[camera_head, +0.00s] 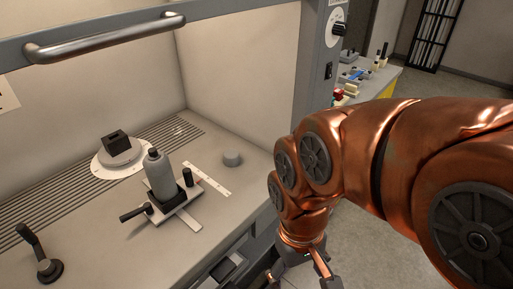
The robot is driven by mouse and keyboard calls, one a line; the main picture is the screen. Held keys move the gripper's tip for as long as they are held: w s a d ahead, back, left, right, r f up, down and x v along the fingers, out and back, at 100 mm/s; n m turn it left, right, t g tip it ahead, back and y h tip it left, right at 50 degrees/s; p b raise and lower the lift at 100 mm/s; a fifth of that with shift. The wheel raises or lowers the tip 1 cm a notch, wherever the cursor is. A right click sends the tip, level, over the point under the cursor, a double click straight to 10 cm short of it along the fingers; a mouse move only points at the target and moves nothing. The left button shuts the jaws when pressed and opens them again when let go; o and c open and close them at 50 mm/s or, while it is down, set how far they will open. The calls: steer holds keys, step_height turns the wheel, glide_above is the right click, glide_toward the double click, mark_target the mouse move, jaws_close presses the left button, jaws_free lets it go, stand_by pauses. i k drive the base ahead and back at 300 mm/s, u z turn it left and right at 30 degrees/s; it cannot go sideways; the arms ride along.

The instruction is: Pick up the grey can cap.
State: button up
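A small grey round cap (232,159) sits on the bench inside the hood, right of a ruler-like strip. A grey spray can (160,178) stands upright in a small clamp-like holder (174,213), left of the cap. My gripper (301,279) hangs at the bottom edge of the picture, in front of the hood and to the right of the bench edge. Its fingers look spread apart with nothing seen between them. The fingertips are partly cut off by the picture edge. The gripper is well apart from the cap.
A white disc (103,164) with a grey puck and black block stands at the back left. A black lever (46,268) stands front left. The raised sash handle (107,39) crosses above. Bench around the cap is clear.

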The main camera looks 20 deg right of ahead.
mark_target(231, 156)
steer(key=u, duration=0.4)
steer(key=k, duration=1.05)
steer(key=u, duration=0.75)
steer(key=i, duration=1)
steer(key=z, duration=0.25)
